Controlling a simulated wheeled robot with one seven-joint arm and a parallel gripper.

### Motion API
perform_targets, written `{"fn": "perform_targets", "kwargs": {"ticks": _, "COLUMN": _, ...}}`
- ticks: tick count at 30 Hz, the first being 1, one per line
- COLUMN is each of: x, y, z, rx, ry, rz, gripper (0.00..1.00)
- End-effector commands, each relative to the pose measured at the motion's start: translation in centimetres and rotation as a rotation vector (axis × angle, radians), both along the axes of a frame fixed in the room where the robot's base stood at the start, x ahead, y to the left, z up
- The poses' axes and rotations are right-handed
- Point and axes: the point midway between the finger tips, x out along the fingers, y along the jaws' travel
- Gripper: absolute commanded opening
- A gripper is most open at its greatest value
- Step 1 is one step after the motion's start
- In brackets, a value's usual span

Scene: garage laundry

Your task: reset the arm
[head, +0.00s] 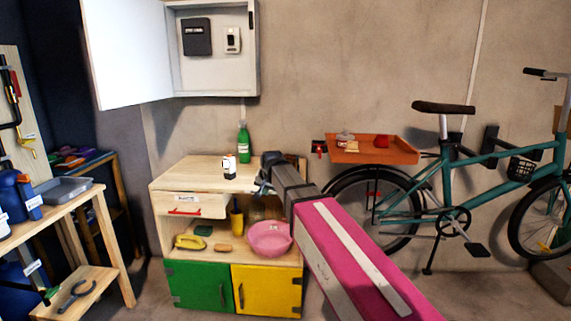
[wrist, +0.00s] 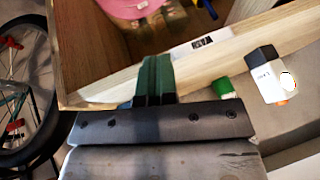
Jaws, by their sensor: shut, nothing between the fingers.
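My gripper (head: 264,178) is at the end of my pink and grey arm, in front of the right side of the wooden cabinet (head: 185,172). In the wrist view its dark green fingers (wrist: 155,78) are together and empty, close to the cabinet's wooden edge. A small white and black bottle (head: 229,168) stands on the cabinet top, left of my gripper; it also shows in the wrist view (wrist: 266,76). A green bottle (head: 244,142) stands farther back on the top. My arm hides part of the cabinet's right side.
A pink bowl (head: 269,238) and a yellow item (head: 190,242) sit on the cabinet's open shelf. A bicycle (head: 455,190) and an orange tray (head: 372,151) are on the right. A wooden workbench (head: 78,194) is on the left. An open white wall box (head: 213,70) hangs above.

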Motion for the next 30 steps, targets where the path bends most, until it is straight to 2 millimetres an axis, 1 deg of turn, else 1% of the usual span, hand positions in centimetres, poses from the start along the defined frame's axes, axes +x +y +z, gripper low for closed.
{"fn": "perform_targets", "kwargs": {"ticks": 1, "x": -1.4, "y": -2.6, "z": -2.5, "rx": -0.027, "ry": 0.03, "rz": 0.001, "gripper": 0.0}}
{"fn": "perform_targets", "kwargs": {"ticks": 3, "x": -2.7, "y": -5.5, "z": -5.4, "rx": -0.061, "ry": 0.069, "rz": 0.011, "gripper": 0.0}}
{"fn": "perform_targets", "kwargs": {"ticks": 5, "x": -4.0, "y": -7.8, "z": -7.7, "rx": -0.089, "ry": 0.102, "rz": 0.02, "gripper": 0.0}}
{"fn": "perform_targets", "kwargs": {"ticks": 6, "x": -4.9, "y": -9.4, "z": -9.3, "rx": -0.106, "ry": 0.124, "rz": 0.026, "gripper": 0.0}}
{"fn": "perform_targets", "kwargs": {"ticks": 8, "x": -6.4, "y": -11.7, "z": -11.5, "rx": -0.129, "ry": 0.16, "rz": 0.036, "gripper": 0.0}}
{"fn": "perform_targets", "kwargs": {"ticks": 9, "x": -7.5, "y": -13.1, "z": -12.9, "rx": -0.144, "ry": 0.185, "rz": 0.044, "gripper": 0.0}}
{"fn": "perform_targets", "kwargs": {"ticks": 11, "x": -9.2, "y": -15.3, "z": -14.8, "rx": -0.163, "ry": 0.22, "rz": 0.055, "gripper": 0.0}}
{"fn": "perform_targets", "kwargs": {"ticks": 12, "x": -10.4, "y": -16.6, "z": -16.1, "rx": -0.175, "ry": 0.245, "rz": 0.063, "gripper": 0.0}}
{"fn": "perform_targets", "kwargs": {"ticks": 14, "x": -12.4, "y": -18.6, "z": -17.9, "rx": -0.191, "ry": 0.282, "rz": 0.076, "gripper": 0.0}}
{"fn": "perform_targets", "kwargs": {"ticks": 15, "x": -13.7, "y": -19.9, "z": -19.1, "rx": -0.2, "ry": 0.308, "rz": 0.085, "gripper": 0.0}}
{"fn": "perform_targets", "kwargs": {"ticks": 18, "x": -16.9, "y": -22.7, "z": -21.6, "rx": -0.217, "ry": 0.366, "rz": 0.108, "gripper": 0.0}}
{"fn": "perform_targets", "kwargs": {"ticks": 21, "x": -19.6, "y": -24.7, "z": -23.4, "rx": -0.227, "ry": 0.416, "rz": 0.128, "gripper": 0.0}}
{"fn": "perform_targets", "kwargs": {"ticks": 24, "x": -21.5, "y": -26.0, "z": -24.6, "rx": -0.232, "ry": 0.449, "rz": 0.145, "gripper": 0.0}}
{"fn": "perform_targets", "kwargs": {"ticks": 26, "x": -22.2, "y": -26.5, "z": -25.1, "rx": -0.233, "ry": 0.462, "rz": 0.151, "gripper": 0.0}}
{"fn": "perform_targets", "kwargs": {"ticks": 30, "x": -22.2, "y": -26.5, "z": -25.1, "rx": -0.233, "ry": 0.462, "rz": 0.151, "gripper": 0.0}}
